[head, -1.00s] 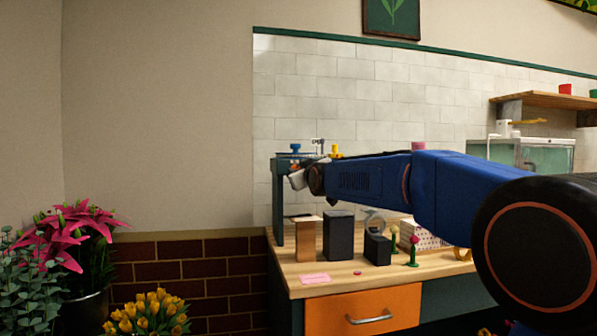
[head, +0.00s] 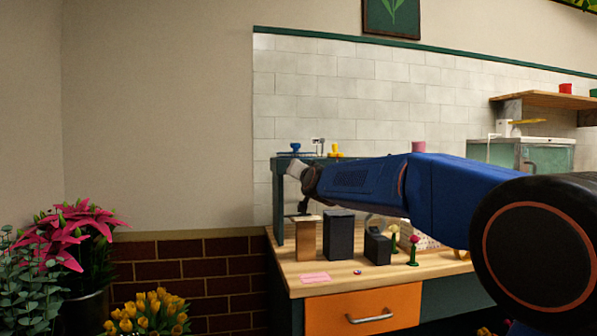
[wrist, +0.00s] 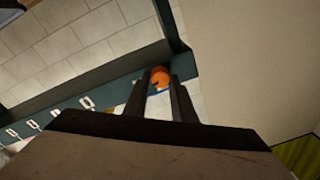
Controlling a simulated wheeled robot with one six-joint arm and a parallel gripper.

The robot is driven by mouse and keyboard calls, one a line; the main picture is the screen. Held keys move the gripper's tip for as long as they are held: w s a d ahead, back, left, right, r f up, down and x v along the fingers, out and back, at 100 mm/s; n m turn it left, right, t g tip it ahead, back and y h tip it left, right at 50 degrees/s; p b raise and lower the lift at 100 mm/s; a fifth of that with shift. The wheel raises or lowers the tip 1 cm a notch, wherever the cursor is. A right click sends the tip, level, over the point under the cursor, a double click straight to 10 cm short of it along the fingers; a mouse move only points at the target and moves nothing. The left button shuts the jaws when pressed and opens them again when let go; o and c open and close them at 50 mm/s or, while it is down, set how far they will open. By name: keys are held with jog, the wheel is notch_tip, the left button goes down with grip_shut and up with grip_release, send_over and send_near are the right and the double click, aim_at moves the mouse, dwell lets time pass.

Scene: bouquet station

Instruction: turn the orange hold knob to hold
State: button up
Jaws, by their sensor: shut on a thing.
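The orange hold knob (wrist: 159,77) shows in the wrist view between the tips of my two dark fingers. My gripper (wrist: 160,88) is shut on it. The knob sits at a dark teal rail (wrist: 112,92); a small blue patch shows just below it. A dark notch or mark shows on the knob, but I cannot read its setting. In the head view my gripper (head: 291,169) is up at the left end of the teal frame (head: 278,205), and the knob is hidden there.
Dark blocks (head: 338,235) and a wooden block (head: 308,238) stand on the bench below my wrist. A blue knob (head: 295,148) and a yellow one (head: 335,151) are on top of the frame. Several white hooks (wrist: 86,102) line the rail.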

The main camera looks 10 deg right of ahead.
jog(key=shift+f+m, duration=0.1)
jog(key=shift+m, duration=1.5)
jog(key=o, duration=1.1)
jog(key=shift+c, duration=0.2)
jog(key=shift+s, duration=0.1)
jog(key=s+f, duration=0.1)
jog(key=s, duration=1.6)
jog(key=shift+f, duration=0.2)
